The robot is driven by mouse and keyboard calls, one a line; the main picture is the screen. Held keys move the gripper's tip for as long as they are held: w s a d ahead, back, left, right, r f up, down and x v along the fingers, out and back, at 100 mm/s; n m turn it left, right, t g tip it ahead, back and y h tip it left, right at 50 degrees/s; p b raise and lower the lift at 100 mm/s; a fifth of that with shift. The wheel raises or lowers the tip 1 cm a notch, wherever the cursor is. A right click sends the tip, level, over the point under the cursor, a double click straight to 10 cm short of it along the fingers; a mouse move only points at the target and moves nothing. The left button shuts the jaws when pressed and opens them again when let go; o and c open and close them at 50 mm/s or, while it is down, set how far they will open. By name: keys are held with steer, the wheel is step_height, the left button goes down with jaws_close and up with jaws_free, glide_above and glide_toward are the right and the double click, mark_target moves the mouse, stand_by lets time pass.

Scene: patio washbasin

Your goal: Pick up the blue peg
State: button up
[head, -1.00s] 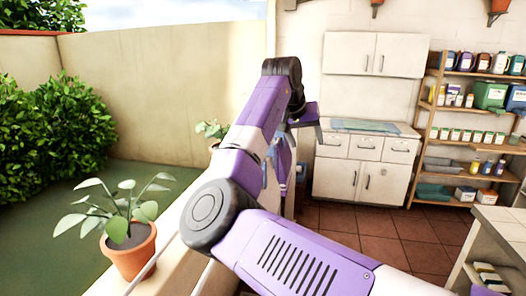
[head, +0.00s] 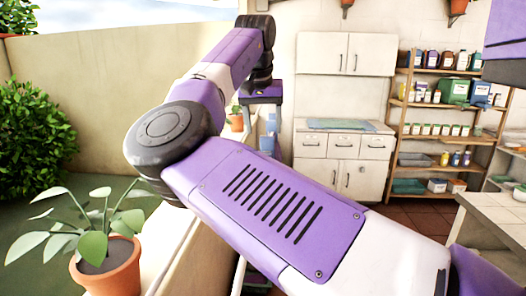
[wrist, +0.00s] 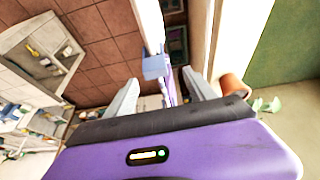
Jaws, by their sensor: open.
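My gripper (wrist: 160,84) is open in the wrist view, with its two pale fingers apart. A small light-blue object (wrist: 155,67) shows between and beyond the fingertips; I cannot tell whether it is the blue peg. In the head view, my purple hand (head: 262,92) hangs at the end of the arm over the low wall. Blue shapes (head: 268,136) show just below it, partly hidden by my arm. No peg can be made out clearly in either view.
A potted plant (head: 108,270) stands on the wall at the near left, and a smaller pot (head: 236,121) stands farther along. White cabinets (head: 343,150) and a stocked wooden shelf (head: 437,125) stand at the back. A pale counter (head: 492,212) is at right. Tiled floor lies between.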

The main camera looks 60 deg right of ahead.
mark_target(267, 138)
steer(key=shift+s+a+p+x, duration=0.1)
steer(key=shift+s+p+x, duration=0.05)
steer(key=shift+x, duration=0.9)
steer(key=shift+s+a+p+x, duration=0.1)
steer(key=shift+s+p+x, duration=0.05)
steer(key=shift+x, duration=0.9)
steer(key=shift+s+p+x, duration=0.1)
steer(key=shift+p+x, duration=0.05)
steer(key=shift+x, duration=0.9)
steer(key=shift+f, duration=0.1)
jaws_close()
